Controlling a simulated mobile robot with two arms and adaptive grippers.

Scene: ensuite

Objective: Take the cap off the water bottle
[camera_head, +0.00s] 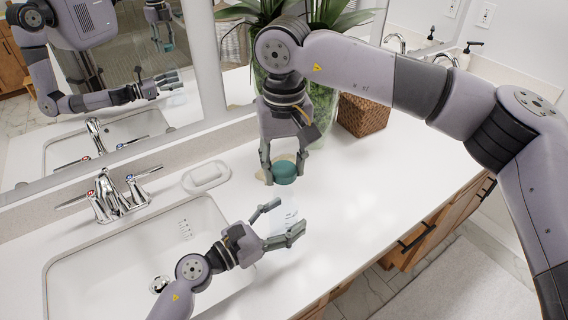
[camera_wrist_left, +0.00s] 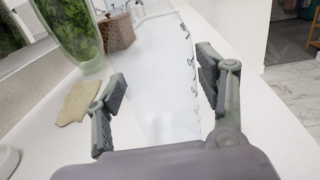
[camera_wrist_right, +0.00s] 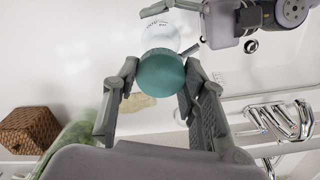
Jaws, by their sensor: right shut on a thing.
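The water bottle is pale and see-through. In the head view, its body (camera_head: 287,213) stands between the fingers of my left gripper (camera_head: 279,222). My left gripper's fingers are spread around it; in the left wrist view the bottle (camera_wrist_left: 166,85) fills much of the gap. The teal cap (camera_head: 284,173) is between the fingertips of my right gripper (camera_head: 282,169), which comes down from above and is shut on it. In the right wrist view, the cap (camera_wrist_right: 160,72) covers part of the bottle (camera_wrist_right: 168,27). I cannot tell whether they touch.
A sink with a chrome faucet (camera_head: 118,193) is at left, with a white soap dish (camera_head: 206,176) behind. A tan, flat item (camera_head: 262,176) lies by the cap. A green glass vase and wicker basket (camera_head: 363,115) stand behind. The counter at right is clear.

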